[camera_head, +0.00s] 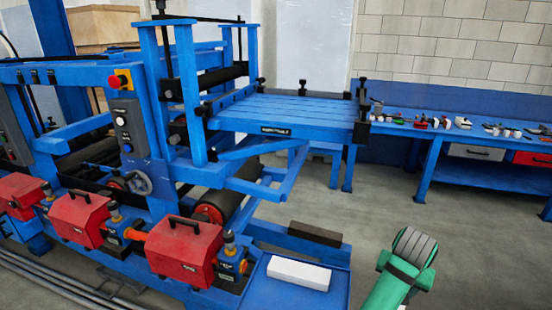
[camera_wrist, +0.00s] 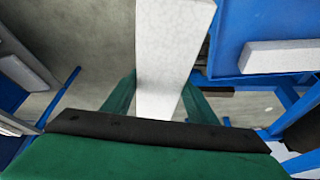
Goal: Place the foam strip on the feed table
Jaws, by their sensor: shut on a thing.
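A long white foam strip (camera_wrist: 172,38) is between the two green fingers of my gripper (camera_wrist: 158,85) in the wrist view, with the fingers closed on its sides. The strip reaches past the fingers to the top edge of that view. In the head view the held strip and my fingers are not visible; only my green arm shows at the lower right.
A second white strip (camera_head: 298,272) lies on a blue tray (camera_head: 262,294) at the lower middle; a white strip on blue also shows in the wrist view (camera_wrist: 280,57). A dark block (camera_head: 315,232) sits behind the tray. A tool-covered blue bench (camera_head: 470,142) stands right. Grey floor is clear between.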

